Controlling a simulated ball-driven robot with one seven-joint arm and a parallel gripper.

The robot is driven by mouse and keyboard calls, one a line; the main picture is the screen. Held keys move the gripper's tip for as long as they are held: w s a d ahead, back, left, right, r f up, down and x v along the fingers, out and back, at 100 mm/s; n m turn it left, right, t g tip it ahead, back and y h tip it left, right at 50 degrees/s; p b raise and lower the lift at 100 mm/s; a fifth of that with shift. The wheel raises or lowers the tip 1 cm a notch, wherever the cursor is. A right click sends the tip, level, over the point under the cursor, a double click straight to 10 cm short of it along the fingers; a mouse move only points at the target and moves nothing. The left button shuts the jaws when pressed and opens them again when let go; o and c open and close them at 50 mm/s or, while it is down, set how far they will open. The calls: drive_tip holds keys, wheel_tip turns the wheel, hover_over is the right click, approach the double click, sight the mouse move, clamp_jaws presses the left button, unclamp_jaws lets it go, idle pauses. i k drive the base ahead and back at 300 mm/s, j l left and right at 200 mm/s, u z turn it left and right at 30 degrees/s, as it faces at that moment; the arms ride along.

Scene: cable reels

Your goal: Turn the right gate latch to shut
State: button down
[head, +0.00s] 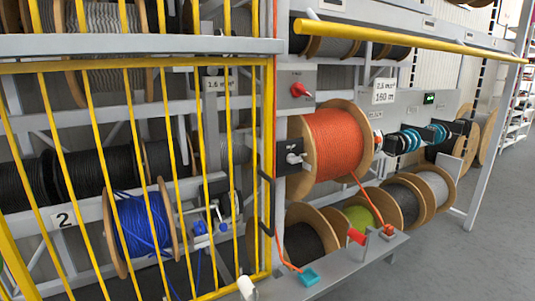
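The yellow barred gate (140,170) stands at the left, in front of the reels, and looks shut against the frame post. A dark C-shaped handle (267,205) is at its right edge. To the right of the post, a black plate with a pale lever knob (294,158) is fixed beside the orange reel. Above it is a grey plate with a red rotary knob (299,90). I cannot tell for certain which of these is the right gate latch, nor its set position. My gripper is not in view.
An orange cable reel (335,142) sits right of the knobs. A blue cable reel (145,228) is behind the gate bars. A ledge (345,270) with a teal block (309,277) and a red-handled part (357,236) juts out below. A yellow bar (400,39) crosses above. Grey floor (490,230) is clear at right.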

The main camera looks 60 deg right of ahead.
sight(292, 158)
drive_tip(key=z, duration=1.1)
